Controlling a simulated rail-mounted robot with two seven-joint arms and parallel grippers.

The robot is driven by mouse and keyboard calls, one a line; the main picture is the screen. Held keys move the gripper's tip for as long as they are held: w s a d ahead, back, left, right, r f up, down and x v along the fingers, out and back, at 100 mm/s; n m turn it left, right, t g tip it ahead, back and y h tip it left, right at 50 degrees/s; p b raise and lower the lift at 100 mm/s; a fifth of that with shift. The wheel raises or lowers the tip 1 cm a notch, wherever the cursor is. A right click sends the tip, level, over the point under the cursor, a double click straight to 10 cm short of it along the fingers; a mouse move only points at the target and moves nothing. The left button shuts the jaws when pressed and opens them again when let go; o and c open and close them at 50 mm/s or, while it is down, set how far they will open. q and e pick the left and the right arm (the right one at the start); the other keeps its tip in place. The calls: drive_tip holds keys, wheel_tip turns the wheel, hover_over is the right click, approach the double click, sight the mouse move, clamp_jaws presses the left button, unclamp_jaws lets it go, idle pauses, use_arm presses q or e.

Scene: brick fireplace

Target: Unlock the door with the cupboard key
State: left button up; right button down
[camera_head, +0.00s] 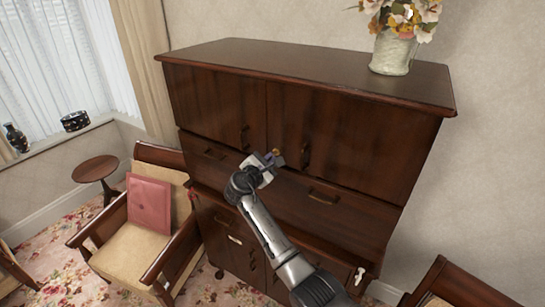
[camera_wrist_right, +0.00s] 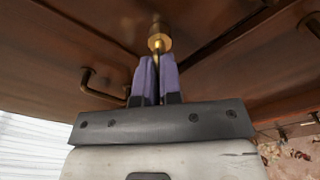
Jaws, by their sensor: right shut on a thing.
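The dark wooden cupboard (camera_head: 345,145) stands against the wall with its upper doors closed. My right gripper (camera_head: 273,161) is at the cupboard front, just below the meeting line of the two upper doors. In the right wrist view, its purple fingers (camera_wrist_right: 157,78) are shut on the key, whose thin brass shaft (camera_wrist_right: 157,57) shows between and beyond the tips. A round brass lock (camera_wrist_right: 160,37) is directly ahead of the shaft. The shaft meets it, but how deep it sits I cannot tell. The key's head is hidden by the fingers. My left gripper is not in view.
Drawer handles (camera_head: 323,197) are below. A flower vase (camera_head: 394,52) stands on the cupboard top. An armchair with a pink cushion (camera_head: 149,204) is at the left, another chair (camera_head: 455,288) at the lower right.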

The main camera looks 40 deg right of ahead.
drive_tip(key=m+b, duration=0.2)
drive_tip(key=shift+f+b, duration=0.1)
drive_tip(key=shift+b, duration=0.25)
idle(0.4)
idle(0.4)
drive_tip(key=shift+m+b, duration=1.3)
drive_tip(key=shift+b, duration=0.35)
